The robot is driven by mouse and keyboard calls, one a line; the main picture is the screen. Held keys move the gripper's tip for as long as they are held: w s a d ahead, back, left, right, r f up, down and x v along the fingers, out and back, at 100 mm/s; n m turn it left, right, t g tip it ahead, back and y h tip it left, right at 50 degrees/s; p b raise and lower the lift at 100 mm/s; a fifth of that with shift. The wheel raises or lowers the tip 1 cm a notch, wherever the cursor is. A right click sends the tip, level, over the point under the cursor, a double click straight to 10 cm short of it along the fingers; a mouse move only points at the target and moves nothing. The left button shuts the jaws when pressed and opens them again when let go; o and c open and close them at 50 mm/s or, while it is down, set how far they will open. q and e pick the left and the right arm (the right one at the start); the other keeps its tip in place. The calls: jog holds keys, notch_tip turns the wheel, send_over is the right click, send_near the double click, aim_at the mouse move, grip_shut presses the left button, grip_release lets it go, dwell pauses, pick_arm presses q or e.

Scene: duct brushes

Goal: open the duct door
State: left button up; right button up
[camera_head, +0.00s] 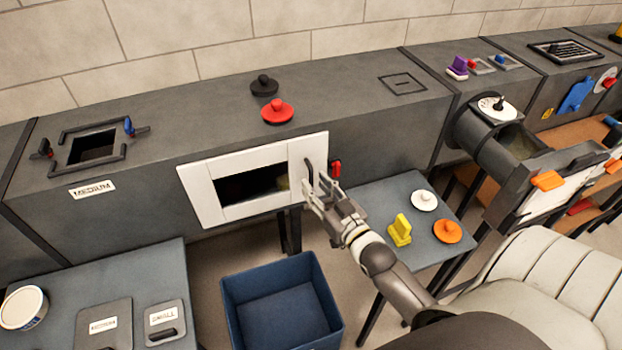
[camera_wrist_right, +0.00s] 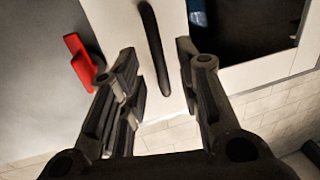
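The white duct door (camera_head: 205,203) is on the front face of the grey duct, around a dark rectangular opening (camera_head: 245,187). A black upright handle (camera_head: 308,172) is on its right part. A red latch (camera_head: 336,168) sits just right of the white panel and also shows in the right wrist view (camera_wrist_right: 80,62). My right gripper (camera_head: 317,190) is at the handle. In the right wrist view its fingers (camera_wrist_right: 160,88) are spread apart, with the handle (camera_wrist_right: 154,48) between them and a gap on each side. My left gripper is not in view.
A blue bin (camera_head: 235,318) stands on the floor below. A side table (camera_head: 385,195) holds a yellow brush (camera_head: 400,230) and white and orange round lids. Black and red (camera_head: 278,111) knobbed lids sit on the duct top. A pale seat (camera_head: 545,285) is at right.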

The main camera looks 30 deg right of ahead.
aim_at(312, 182)
jog(key=shift+w, duration=1.6)
grip_shut()
